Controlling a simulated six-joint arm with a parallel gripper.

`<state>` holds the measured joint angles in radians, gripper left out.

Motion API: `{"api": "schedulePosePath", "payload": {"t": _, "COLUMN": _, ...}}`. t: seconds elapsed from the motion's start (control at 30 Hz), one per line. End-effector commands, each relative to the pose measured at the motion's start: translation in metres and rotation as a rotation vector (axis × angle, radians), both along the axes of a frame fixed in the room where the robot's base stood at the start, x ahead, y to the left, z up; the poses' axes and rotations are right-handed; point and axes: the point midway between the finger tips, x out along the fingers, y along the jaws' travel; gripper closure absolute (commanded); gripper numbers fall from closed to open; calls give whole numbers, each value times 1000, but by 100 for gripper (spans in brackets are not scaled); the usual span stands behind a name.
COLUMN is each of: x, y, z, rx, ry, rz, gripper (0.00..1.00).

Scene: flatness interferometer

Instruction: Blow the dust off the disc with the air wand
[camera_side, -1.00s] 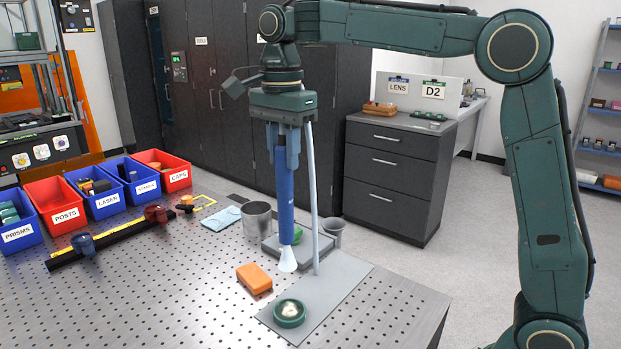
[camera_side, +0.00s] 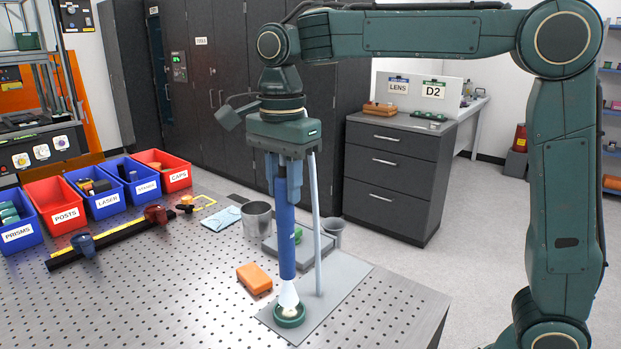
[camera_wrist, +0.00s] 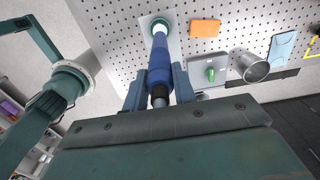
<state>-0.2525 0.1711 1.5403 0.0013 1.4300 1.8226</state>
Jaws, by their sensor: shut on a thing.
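The air wand (camera_side: 285,235) is a blue tube with a pale flared nozzle, held upright with the nozzle pointing down. My gripper (camera_side: 284,178) is shut on its upper part. The disc (camera_side: 289,319) is a round piece with a dark green rim and a light centre, lying on a grey plate (camera_side: 335,296). The nozzle is right over the disc in the side view and hides part of its centre; I cannot tell whether they touch. The wrist view shows the wand (camera_wrist: 160,65) reaching away from my gripper to the disc (camera_wrist: 161,22).
A thin grey post (camera_side: 318,230) rises from the plate close beside the wand. An orange block (camera_side: 254,278), a metal cup (camera_side: 257,219) and a grey stand with a green knob (camera_wrist: 209,74) are near. Labelled bins (camera_side: 66,217) line the table's back left. The front left of the table is clear.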

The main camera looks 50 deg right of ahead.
Motion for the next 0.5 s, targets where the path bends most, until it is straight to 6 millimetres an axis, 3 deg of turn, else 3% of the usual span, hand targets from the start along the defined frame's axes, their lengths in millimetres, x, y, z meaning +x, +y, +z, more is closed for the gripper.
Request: {"api": "schedulePosePath", "payload": {"t": 0.5, "x": 0, "y": 0, "z": -38, "rx": 0, "ry": 0, "rz": 0, "gripper": 96}}
